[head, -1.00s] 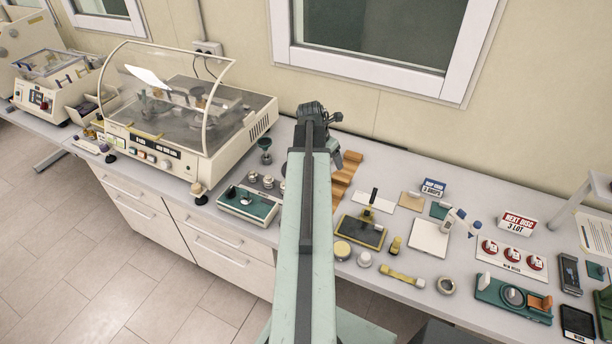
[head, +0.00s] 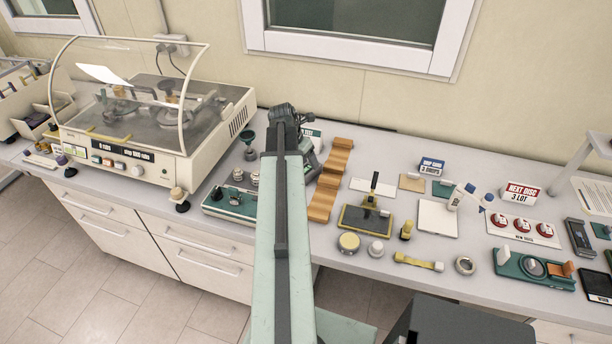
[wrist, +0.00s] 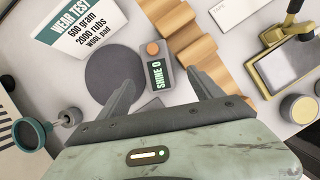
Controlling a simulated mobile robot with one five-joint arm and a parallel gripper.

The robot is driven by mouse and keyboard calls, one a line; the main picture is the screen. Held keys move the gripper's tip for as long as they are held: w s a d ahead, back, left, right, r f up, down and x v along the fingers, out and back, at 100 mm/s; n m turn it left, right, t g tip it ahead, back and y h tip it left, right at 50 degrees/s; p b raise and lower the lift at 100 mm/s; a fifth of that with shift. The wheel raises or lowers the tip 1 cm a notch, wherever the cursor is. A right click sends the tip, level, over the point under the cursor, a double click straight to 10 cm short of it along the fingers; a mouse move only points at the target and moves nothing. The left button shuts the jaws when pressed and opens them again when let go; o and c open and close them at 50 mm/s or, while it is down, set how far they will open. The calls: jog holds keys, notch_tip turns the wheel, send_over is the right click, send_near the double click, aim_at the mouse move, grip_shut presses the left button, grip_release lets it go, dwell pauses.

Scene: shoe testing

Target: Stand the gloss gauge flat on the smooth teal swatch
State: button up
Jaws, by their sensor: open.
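The gloss gauge (wrist: 159,76), a small dark grey block with an orange knob and a "SHINE 0" display, lies between and just beyond my fingertips in the wrist view. My gripper (wrist: 163,88) is open, with one finger on each side of the gauge's near end; I cannot tell whether they touch it. In the head view my arm hides most of the gauge. A small dark teal swatch (head: 442,190) lies on the bench to the right, beside a tan swatch (head: 411,182) and below the blue "3 drops" card (head: 431,166).
A dark round disc (wrist: 114,78) and the "wear test" card (wrist: 82,30) lie left of the gauge. A wooden stepped rack (head: 329,180) stands close on its right. A yellow-framed tray (head: 364,219) and white pad (head: 437,217) lie farther right. The covered machine (head: 150,110) stands left.

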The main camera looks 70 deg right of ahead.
aim_at(309, 167)
jog(key=shift+w+d+f+b, duration=0.1)
jog(key=shift+d+f+b, duration=0.05)
jog(key=shift+f, duration=0.25)
jog(key=shift+d+f+b, duration=0.1)
jog(key=shift+f+b, duration=0.05)
jog(key=shift+f, duration=0.25)
jog(key=shift+r, duration=0.1)
jog(key=b+x, duration=0.4)
jog(key=x, duration=0.1)
jog(key=shift+w+d+b, duration=0.1)
jog(key=shift+d+b, duration=0.15)
jog(key=shift+b, duration=0.05)
jog(key=shift+r, duration=0.1)
grip_shut()
